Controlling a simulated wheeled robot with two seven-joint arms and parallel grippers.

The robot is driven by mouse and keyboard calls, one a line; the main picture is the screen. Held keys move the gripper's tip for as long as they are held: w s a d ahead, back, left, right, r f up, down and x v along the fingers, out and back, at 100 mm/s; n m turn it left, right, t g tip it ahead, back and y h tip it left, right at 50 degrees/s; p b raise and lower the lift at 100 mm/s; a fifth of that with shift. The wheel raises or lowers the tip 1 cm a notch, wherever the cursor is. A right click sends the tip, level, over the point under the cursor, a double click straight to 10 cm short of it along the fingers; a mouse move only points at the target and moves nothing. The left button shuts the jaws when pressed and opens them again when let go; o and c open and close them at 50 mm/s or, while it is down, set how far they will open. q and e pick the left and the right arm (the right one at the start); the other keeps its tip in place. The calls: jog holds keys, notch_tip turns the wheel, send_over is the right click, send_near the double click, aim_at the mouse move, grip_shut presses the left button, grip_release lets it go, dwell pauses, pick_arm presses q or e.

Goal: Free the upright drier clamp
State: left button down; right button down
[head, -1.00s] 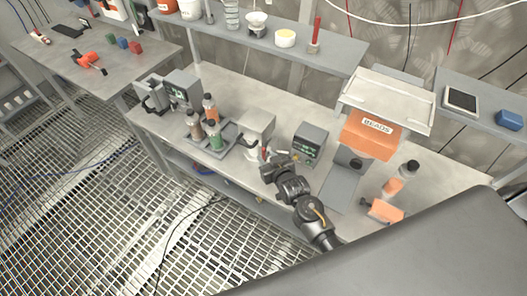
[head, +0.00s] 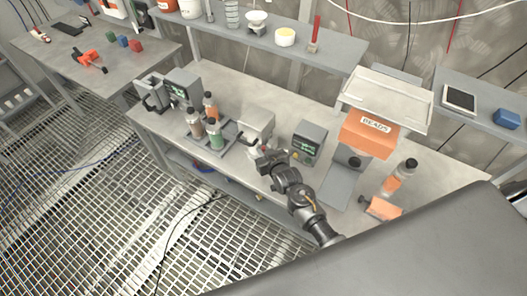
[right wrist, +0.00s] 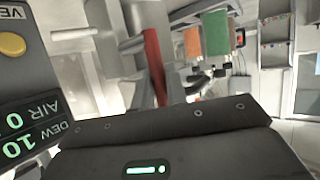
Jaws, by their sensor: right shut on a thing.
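The upright drier (head: 257,124) is a pale grey box on the bench, left of a dark display unit. Its clamp shows as a red lever (right wrist: 154,62) standing along a pale grey body in the right wrist view. My right gripper (head: 264,156) is at the drier's front, close against it. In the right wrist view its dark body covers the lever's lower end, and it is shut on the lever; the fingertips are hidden. My left gripper is not in view.
The display unit (head: 308,141), with a yellow button (right wrist: 12,45), stands just right of my gripper. A tray (head: 229,142) with several bottles is on the left. An orange BEADS box (head: 369,137) stands on the right. A shelf (head: 270,37) runs above the bench.

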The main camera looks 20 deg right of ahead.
jog(key=shift+f+b, duration=0.2)
jog(key=shift+b, duration=0.25)
jog(key=shift+s+d+f+m+t+y+b, duration=0.15)
jog(key=shift+s+d+m+t+b, duration=0.3)
jog(key=shift+t+b, duration=0.9)
jog(key=shift+s+d+f+m+t+y+b, duration=0.1)
jog(key=shift+s+m+t+y+b, duration=0.35)
jog(key=shift+b, duration=1.7)
jog(key=shift+s+d+f+m+t+b, duration=0.15)
jog(key=shift+d+m+t+b, duration=0.15)
jog(key=shift+m+t+b, duration=1.05)
jog(key=shift+r+n+b, duration=0.1)
jog(key=shift+n+b, duration=0.3)
jog(key=shift+n, duration=0.25)
jog(key=c, duration=1.4)
grip_release()
